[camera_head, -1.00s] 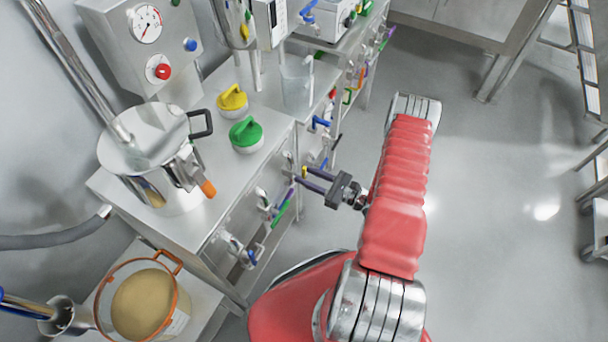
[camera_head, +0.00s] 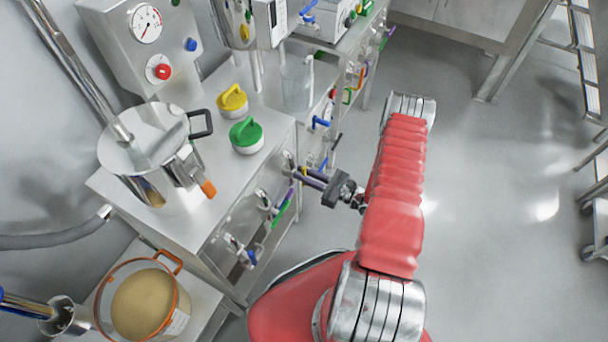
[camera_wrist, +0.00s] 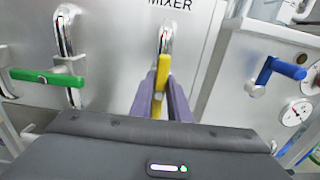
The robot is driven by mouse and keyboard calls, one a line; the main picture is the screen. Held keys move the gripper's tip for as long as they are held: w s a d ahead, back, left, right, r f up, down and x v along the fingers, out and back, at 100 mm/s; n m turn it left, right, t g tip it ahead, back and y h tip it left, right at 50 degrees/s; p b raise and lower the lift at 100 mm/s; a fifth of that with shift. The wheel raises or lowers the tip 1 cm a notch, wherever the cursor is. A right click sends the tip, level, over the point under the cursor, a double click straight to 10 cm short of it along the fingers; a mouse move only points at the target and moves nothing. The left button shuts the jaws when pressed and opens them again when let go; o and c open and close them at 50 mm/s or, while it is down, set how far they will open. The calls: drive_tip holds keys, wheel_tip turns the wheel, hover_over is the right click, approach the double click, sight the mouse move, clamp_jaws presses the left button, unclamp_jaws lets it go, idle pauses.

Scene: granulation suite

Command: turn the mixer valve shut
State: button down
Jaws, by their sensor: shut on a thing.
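The mixer valve has a yellow lever (camera_wrist: 161,75) below a chrome pipe (camera_wrist: 165,40), under the label MIXER on the panel in the wrist view. The lever stands close to upright, roughly in line with the pipe. My gripper (camera_wrist: 162,88) has its purple fingers on either side of the lever and is shut on it. In the head view my gripper (camera_head: 299,174) reaches left to the front of the steel bench. The lever is mostly hidden there by the fingers.
In the wrist view, a green lever (camera_wrist: 45,78) lies crosswise at left and a blue lever (camera_wrist: 275,72) sits at right near a gauge (camera_wrist: 296,112). More valves line the bench front. Open floor lies to the right.

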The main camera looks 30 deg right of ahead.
drive_tip(key=shift+m, duration=0.4)
drive_tip(key=m, duration=0.4)
drive_tip(key=shift+w+d, duration=0.15)
drive_tip(key=shift+d, duration=0.1)
drive_tip(key=m, duration=0.4)
drive_tip(key=shift+w+d+f+m, duration=0.1)
drive_tip(key=shift+d+f+m, duration=0.1)
drive_tip(key=shift+m, duration=0.2)
drive_tip(key=shift+w+d+f+m, duration=0.1)
drive_tip(key=shift+f+m, duration=0.1)
drive_tip(key=shift+m, duration=1.9)
drive_tip(key=shift+f+m, duration=0.2)
drive_tip(key=shift+m, duration=1.9)
drive_tip(key=c, duration=1.7)
unclamp_jaws()
